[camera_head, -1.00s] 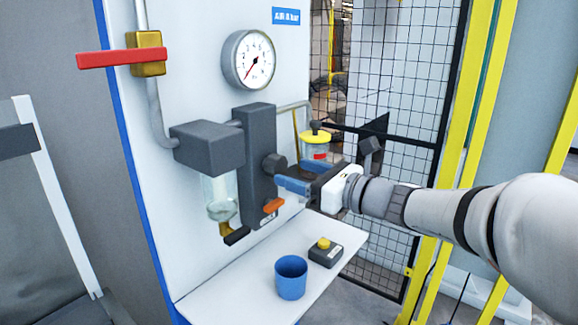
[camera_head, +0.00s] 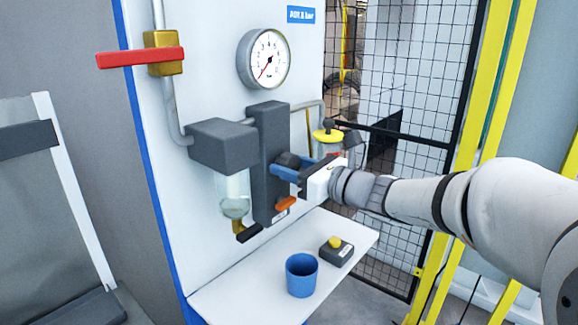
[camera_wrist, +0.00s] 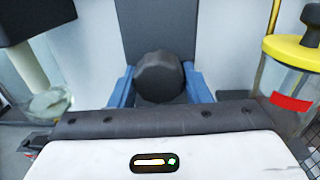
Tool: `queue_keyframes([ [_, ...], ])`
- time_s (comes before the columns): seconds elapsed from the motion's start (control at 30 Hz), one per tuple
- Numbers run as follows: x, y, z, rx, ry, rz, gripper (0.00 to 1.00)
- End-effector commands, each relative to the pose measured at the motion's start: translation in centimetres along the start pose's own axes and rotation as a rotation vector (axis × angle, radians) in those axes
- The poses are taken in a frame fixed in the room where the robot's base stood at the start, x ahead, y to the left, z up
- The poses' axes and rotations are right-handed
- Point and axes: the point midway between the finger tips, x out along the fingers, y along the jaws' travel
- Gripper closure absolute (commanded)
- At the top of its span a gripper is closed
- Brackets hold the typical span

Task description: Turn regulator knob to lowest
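The regulator knob (camera_wrist: 160,77) is a dark round knob on the front of the grey regulator block (camera_head: 271,150). In the wrist view it sits between the two blue fingers of my gripper (camera_wrist: 161,88). The left finger is close beside it and the right finger seems to have a small gap. In the head view my gripper (camera_head: 290,172) is at the knob (camera_head: 288,160), which the near finger partly covers. The gauge (camera_head: 264,59) above has its red needle pointing to the lower left, near the low end.
A red-handled valve (camera_head: 141,57) is at the upper left. A blue cup (camera_head: 301,275) and a yellow-button box (camera_head: 336,250) stand on the white shelf (camera_head: 235,291). A yellow-lidded jar (camera_wrist: 295,75) is right of my gripper.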

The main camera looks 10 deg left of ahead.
Motion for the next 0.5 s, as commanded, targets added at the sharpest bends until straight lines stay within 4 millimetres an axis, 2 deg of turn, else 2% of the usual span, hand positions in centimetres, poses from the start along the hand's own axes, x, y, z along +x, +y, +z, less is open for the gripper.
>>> queue_keyframes([
  [0.03, 0.0, -0.1, 0.0, 0.0, 0.0, -0.003, 0.65],
  [0.2, 0.0, -0.1, 0.1, 0.0, 0.0, -0.004, 0.79],
  [0.23, 1.0, 0.5, 0.1, 0.001, 0.0, 0.001, 0.8],
  [0.5, 0.0, -0.1, -0.2, -0.033, 0.0, -0.003, 0.8],
])
